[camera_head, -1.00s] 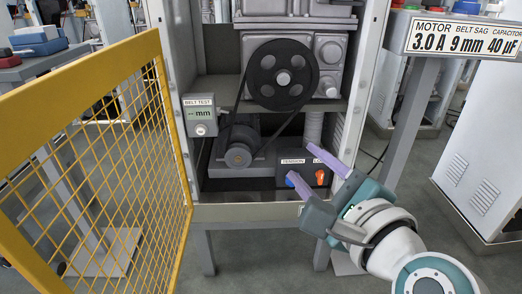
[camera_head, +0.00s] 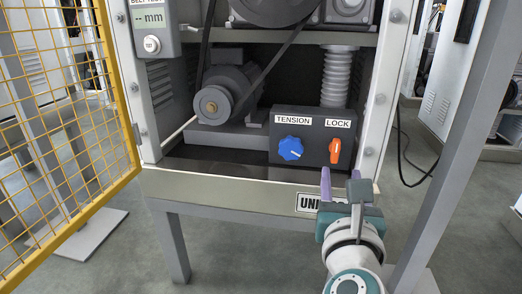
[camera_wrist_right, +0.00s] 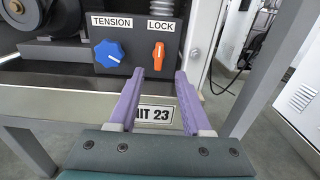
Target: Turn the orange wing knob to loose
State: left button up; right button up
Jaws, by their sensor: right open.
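The orange wing knob (camera_head: 335,151) sits under the LOCK label on the dark control box, its wing standing nearly upright. It also shows in the right wrist view (camera_wrist_right: 158,56), just beyond the gap between the fingertips. My right gripper (camera_head: 342,178) is open and empty, in front of and slightly below the knob, apart from it as far as I can see. In the right wrist view its two purple fingers (camera_wrist_right: 159,76) stand wide apart with the knob roughly centred between them. My left gripper is not in view.
A blue knob (camera_head: 291,148) under the TENSION label is left of the orange one. The belt and motor (camera_head: 224,98) are further left. A cabinet post (camera_head: 377,110) stands close on the right. The yellow mesh door (camera_head: 62,120) is open at left.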

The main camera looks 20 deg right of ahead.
aim_at(336, 151)
jog(key=b+x, duration=0.3)
jog(key=x, duration=0.4)
jog(key=shift+w+d, duration=0.1)
jog(key=shift+w, duration=0.2)
jog(key=shift+w+d, duration=0.15)
jog(key=shift+w, duration=0.25)
jog(key=c, duration=0.3)
grip_shut()
